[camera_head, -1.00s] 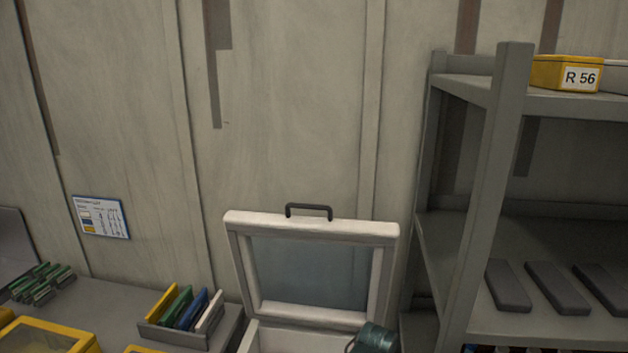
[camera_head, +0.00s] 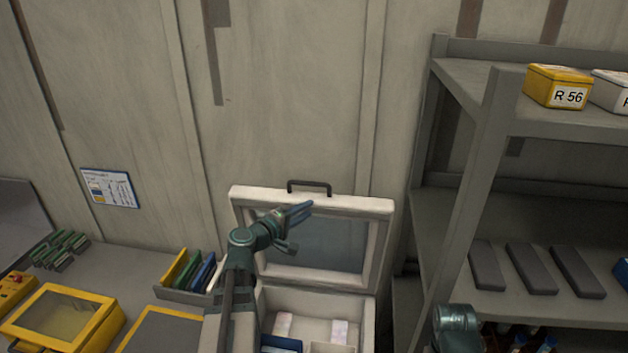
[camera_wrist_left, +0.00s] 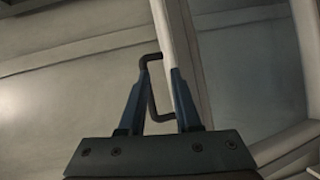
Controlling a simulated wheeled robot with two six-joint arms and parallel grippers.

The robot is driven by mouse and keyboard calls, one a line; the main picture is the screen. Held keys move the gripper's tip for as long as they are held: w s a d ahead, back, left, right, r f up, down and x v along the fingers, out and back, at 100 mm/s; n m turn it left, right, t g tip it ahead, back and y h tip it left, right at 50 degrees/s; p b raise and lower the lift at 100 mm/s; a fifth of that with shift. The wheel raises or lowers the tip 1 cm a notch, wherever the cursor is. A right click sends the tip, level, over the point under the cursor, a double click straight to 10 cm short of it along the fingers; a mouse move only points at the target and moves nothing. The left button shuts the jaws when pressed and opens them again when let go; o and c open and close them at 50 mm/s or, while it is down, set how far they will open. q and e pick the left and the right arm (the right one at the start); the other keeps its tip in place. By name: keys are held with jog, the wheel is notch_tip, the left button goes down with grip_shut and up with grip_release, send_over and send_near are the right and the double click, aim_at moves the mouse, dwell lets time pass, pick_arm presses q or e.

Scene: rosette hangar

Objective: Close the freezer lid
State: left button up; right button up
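The freezer (camera_head: 368,325) is a white chest with its lid (camera_head: 375,206) standing open, tilted back toward the wall. A dark handle (camera_head: 309,184) sits on the lid's upper edge; it also shows in the left wrist view (camera_wrist_left: 150,58). My left gripper (camera_head: 303,209) is in front of the lid, just below the handle in the picture. In the left wrist view my left gripper (camera_wrist_left: 159,70) has its two blue fingers apart, with the handle seen between them. I cannot tell whether they touch it. Part of my right arm shows at the lower right; its gripper does not.
Packets and a blue item (camera_head: 281,344) lie inside the freezer. A grey shelf unit (camera_head: 490,120) with a yellow box (camera_head: 556,87) stands close on the right. A bench (camera_head: 120,265) with a file rack (camera_head: 190,295) and yellow cases (camera_head: 65,318) is on the left.

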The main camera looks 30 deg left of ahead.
aim_at(311, 183)
pick_arm(q)
jog(key=a+r+n+t+y, duration=0.2)
jog(key=a+n, duration=0.1)
jog(key=a, duration=0.2)
jog(key=shift+m, duration=0.3)
jog(key=w, duration=0.4)
jog(key=w+d, duration=0.1)
jog(key=w, duration=0.8)
jog(key=shift+d, duration=0.2)
grip_shut()
dwell(0.6)
